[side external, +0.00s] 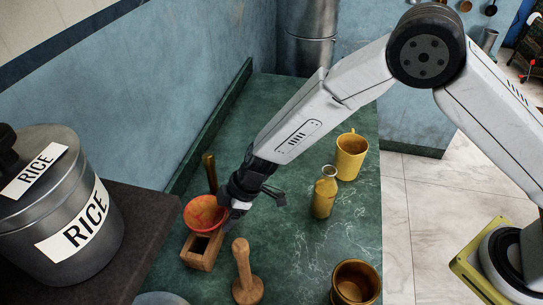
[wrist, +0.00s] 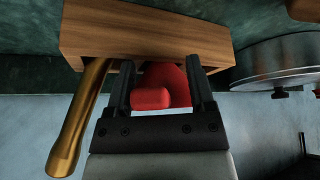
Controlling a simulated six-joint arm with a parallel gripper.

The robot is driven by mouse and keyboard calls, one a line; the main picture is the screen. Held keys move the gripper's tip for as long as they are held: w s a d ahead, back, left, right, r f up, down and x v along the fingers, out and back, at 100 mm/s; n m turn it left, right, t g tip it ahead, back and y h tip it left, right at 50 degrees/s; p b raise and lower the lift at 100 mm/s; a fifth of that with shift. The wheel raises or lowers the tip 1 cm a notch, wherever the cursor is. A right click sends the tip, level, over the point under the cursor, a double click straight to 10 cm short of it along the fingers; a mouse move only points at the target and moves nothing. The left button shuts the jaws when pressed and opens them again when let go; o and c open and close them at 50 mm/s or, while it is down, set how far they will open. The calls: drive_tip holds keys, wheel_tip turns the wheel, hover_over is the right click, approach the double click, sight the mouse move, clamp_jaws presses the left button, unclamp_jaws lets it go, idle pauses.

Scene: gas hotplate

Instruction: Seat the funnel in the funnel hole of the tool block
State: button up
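The funnel (side external: 204,214), orange-red with a wide bowl facing up, shows at the tool block in the side view. Its spout and the funnel hole are hidden, so I cannot tell how deep it sits. The wooden tool block (side external: 199,261) has an empty square opening at its near end. It crosses the top of the wrist view (wrist: 145,28). My gripper (side external: 255,202) is just right of the funnel, with its fingers spread apart. In the wrist view a stubby red part of the funnel (wrist: 150,98) lies between the fingers (wrist: 160,88), nearer the left one, with a gap on the right.
A brass-handled tool (side external: 210,172) stands behind the funnel. A wooden pestle (side external: 243,270) stands near the block. A yellow bottle (side external: 324,194), a yellow mug (side external: 350,157) and a brown cup (side external: 355,283) stand to the right. The green counter (side external: 285,240) is clear between them.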

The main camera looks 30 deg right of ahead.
drive_tip(key=shift+d+r, duration=0.1)
drive_tip(key=shift+r, duration=0.05)
drive_tip(key=shift+v, duration=3.65)
drive_tip(key=shift+d+r, duration=0.1)
drive_tip(key=shift+d, duration=0.05)
drive_tip(key=shift+d+r, duration=0.1)
drive_tip(key=shift+d, duration=0.15)
drive_tip(key=s+d+r+m+h, duration=0.2)
drive_tip(key=s+d+m, duration=0.2)
drive_tip(key=d, duration=0.5)
drive_tip(key=s+d+r+m+h, duration=0.1)
drive_tip(key=s+d+m, duration=0.4)
drive_tip(key=d, duration=0.5)
drive_tip(key=s+d+r+m+t+h, duration=0.1)
drive_tip(key=s+d+r+m+h, duration=0.1)
drive_tip(key=s+d+m, duration=0.3)
drive_tip(key=shift+s+d+r+m+h, duration=0.2)
drive_tip(key=shift+d+r+m+h, duration=0.3)
drive_tip(key=shift+d, duration=1.85)
drive_tip(key=shift+r, duration=0.1)
